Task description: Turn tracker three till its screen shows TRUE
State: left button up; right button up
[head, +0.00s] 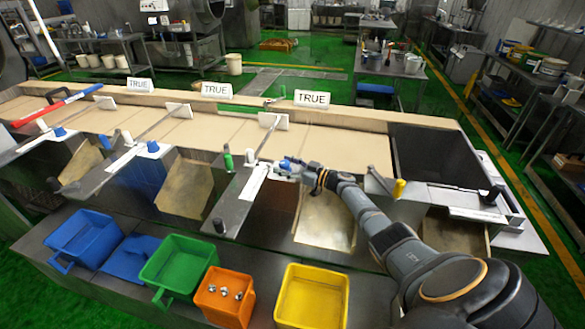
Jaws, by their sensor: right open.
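Three white screens stand along the back of the long beige bench: a left one (140,85), a middle one (217,90) and a right one (312,98). Each reads TRUE. No label shows which is tracker three. My right gripper (284,168) is at the front edge of the bench, below the right screen, beside a small blue knob (286,162). The gripper is open; its fingers are small here and contact with the knob cannot be told. Similar blue knobs sit further left, at the middle station (153,146) and the left station (59,131). My left gripper is not in view.
Blue (84,238), green (178,262), orange (224,296) and yellow (312,295) bins stand on the front shelf. A green upright handle (228,160) is left of my gripper, a yellow one (399,188) right. A red bar (55,107) lies at far left.

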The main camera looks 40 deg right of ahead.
jog(key=v, duration=1.1)
jog(key=shift+s+d, duration=0.15)
jog(key=shift+s, duration=0.15)
